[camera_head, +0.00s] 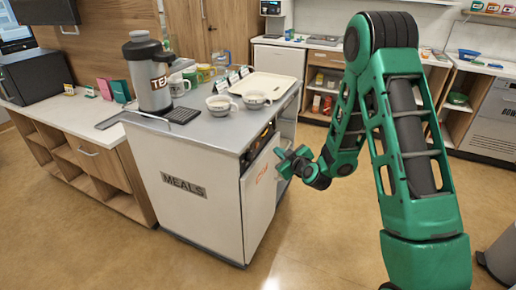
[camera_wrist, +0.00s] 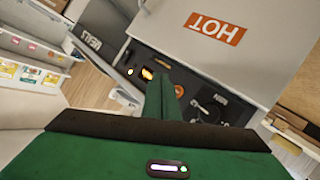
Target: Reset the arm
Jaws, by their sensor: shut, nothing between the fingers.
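My green arm reaches in from the right of the head view. My gripper (camera_head: 288,161) is at its end, in front of the door side of the meals cart (camera_head: 185,205). The gripper is shut and holds nothing. In the wrist view its green and dark fingers (camera_wrist: 170,98) point toward the cart's dark panel, which has lit orange lights. The cart door (camera_wrist: 245,45) with an orange HOT label is beside the fingers. I cannot tell whether the gripper touches the cart.
On the cart stand a TEA urn (camera_head: 149,75), two patterned cups (camera_head: 257,99), several mugs and a cream tray (camera_head: 268,84). A wooden-fronted counter (camera_head: 100,165) is at left. Shelves (camera_head: 325,85) line the back. The floor (camera_head: 320,235) right of the cart is clear.

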